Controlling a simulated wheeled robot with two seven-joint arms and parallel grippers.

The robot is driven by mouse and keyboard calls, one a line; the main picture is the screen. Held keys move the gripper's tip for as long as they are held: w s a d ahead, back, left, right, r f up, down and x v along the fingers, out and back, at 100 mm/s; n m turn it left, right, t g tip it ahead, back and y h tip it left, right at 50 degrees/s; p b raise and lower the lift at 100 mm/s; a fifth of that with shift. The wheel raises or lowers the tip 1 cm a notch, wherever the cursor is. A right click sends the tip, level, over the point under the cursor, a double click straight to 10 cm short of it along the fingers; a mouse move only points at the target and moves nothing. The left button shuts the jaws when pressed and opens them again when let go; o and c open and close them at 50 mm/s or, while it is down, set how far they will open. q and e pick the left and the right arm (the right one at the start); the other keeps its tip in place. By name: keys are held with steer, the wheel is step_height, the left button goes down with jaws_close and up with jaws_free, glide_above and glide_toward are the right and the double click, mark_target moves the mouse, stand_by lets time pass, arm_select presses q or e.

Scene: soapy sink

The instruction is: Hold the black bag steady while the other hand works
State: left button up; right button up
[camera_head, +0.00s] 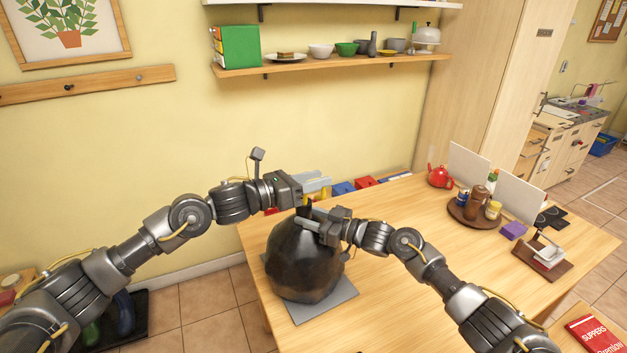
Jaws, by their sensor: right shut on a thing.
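The black bag (305,262), dark and glossy with a gathered neck (305,212), stands upright on a grey square mat (325,307) at the table's left end. My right gripper (312,222) reaches in from the right and is shut on the upper part of the bag, just below the neck top. Its fingers partly cover the bag's upper right side. My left gripper (314,187) is just above and behind the bag's neck, pointing right. Its fingers blend with coloured items behind, so I cannot tell whether they are open or touch the bag.
The wooden table (410,290) is clear in front and right of the bag. Blue and red items (345,188) line its back edge. A red teapot (439,176), a round tray (463,214) of jars and a purple block (513,230) stand farther right. A shelf (340,65) hangs above.

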arm_select(q)
steer(key=v, duration=1.2)
stand_by(0.7)
arm_select(e)
steer(key=o, duration=0.9)
steer(key=v, duration=1.2)
steer(key=shift+s, duration=0.1)
